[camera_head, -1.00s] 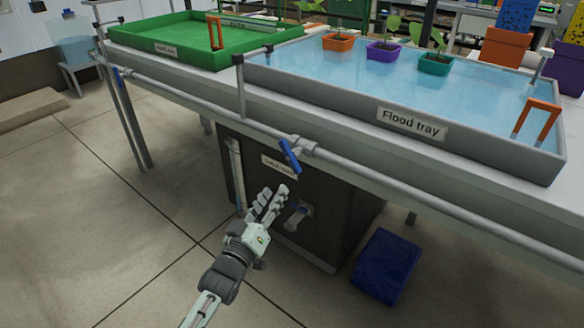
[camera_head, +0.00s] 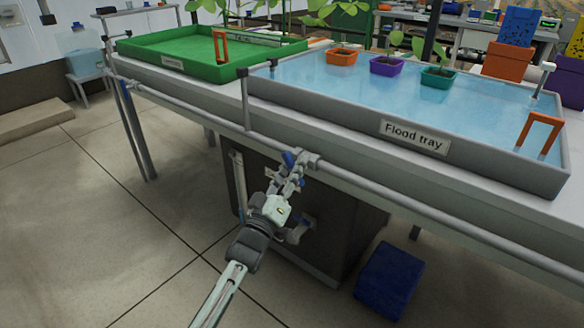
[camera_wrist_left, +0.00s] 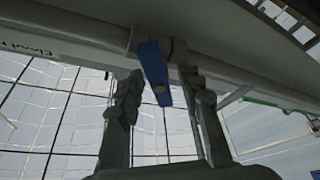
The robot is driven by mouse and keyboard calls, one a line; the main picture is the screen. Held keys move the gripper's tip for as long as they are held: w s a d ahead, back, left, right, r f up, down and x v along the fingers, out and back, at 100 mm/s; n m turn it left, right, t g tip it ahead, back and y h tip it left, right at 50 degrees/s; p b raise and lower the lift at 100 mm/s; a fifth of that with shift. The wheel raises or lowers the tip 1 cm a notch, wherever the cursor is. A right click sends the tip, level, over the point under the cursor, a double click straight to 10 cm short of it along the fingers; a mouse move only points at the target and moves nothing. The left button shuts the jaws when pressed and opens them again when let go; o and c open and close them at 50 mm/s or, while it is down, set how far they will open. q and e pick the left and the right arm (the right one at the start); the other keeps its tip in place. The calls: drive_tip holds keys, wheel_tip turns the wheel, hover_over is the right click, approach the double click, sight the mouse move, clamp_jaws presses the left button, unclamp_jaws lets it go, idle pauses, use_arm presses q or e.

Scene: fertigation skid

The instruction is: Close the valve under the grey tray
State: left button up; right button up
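The grey flood tray (camera_head: 480,170) holds water and stands on the right of the bench. Below its left part, a pipe (camera_head: 400,205) runs along the bench front and carries a valve with a blue lever (camera_head: 289,158). My left gripper (camera_head: 291,172) is up at this lever and partly hides it. In the left wrist view the blue lever (camera_wrist_left: 152,68) hangs from the pipe between my two spread fingers (camera_wrist_left: 160,80). The fingers are open, with a gap visible on both sides of the lever. My right gripper is not in view.
A green tray (camera_head: 180,66) stands left of the grey one, with another blue valve lever (camera_head: 128,86) on the pipe below it. A dark tank (camera_head: 345,235) stands under the bench, beside a blue box (camera_head: 389,280). The floor at left is clear.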

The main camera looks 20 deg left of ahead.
use_arm(q)
clamp_jaws()
